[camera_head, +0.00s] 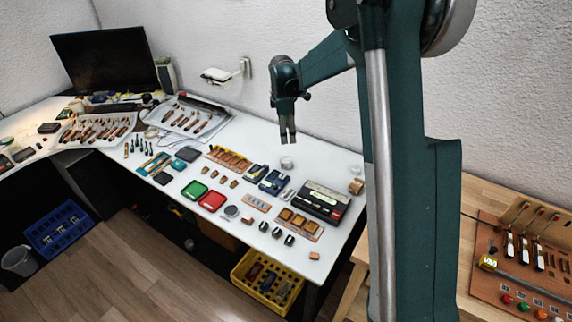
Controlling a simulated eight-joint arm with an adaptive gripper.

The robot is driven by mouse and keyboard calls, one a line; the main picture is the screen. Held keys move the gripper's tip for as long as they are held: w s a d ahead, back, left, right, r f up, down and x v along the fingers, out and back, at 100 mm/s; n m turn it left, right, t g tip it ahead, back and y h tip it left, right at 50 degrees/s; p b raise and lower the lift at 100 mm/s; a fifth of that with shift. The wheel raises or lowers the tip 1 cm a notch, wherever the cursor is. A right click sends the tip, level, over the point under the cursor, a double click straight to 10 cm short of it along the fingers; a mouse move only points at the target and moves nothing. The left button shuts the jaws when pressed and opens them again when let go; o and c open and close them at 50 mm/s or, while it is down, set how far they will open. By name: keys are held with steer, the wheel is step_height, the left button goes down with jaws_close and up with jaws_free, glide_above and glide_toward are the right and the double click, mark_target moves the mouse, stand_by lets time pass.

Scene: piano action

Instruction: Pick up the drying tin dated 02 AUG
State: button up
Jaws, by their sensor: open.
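My gripper (288,140) points down above the back part of the white table, with its narrow fingers open and nothing held. I cannot read a date on any container in this view, so I cannot tell which is the 02 AUG tin. A small pale round container (287,163) stands just below my gripper in the picture. A round grey-topped item (231,212) lies nearer the table's front edge. A green tray-like item (194,190) and a red one (212,201) lie to its left.
The white table (330,158) holds a black-fronted device (322,201), blue devices (274,182), and wooden blocks on a board (299,224). Trays of tools (196,117) and a dark monitor (103,61) stand left. A yellow crate (267,281) is below. My arm blocks the right side.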

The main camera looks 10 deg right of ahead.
mark_target(286, 159)
steer(key=w+f+n, duration=0.1)
steer(key=w+f, duration=0.2)
steer(key=f, duration=0.2)
steer(key=w+f+n+g, duration=0.1)
steer(key=w+f, duration=0.2)
steer(key=f, duration=0.3)
steer(key=w+f+n, duration=0.2)
steer(key=f, duration=0.4)
steer(key=shift+w+f+h, duration=0.15)
steer(key=shift+w+h, duration=0.15)
steer(key=shift+w, duration=0.1)
steer(key=shift+w+f, duration=0.15)
steer(key=shift+f, duration=0.35)
steer(key=shift+d+f, duration=0.25)
steer(key=shift+f, duration=1)
steer(key=shift+w+d+f+b, duration=0.1)
steer(key=shift+d+f+b, duration=0.15)
steer(key=shift+f, duration=1.05)
steer(key=shift+d+f+b, duration=0.1)
steer(key=shift+d+f, duration=0.15)
steer(key=shift+f, duration=1)
steer(key=c, duration=1.1)
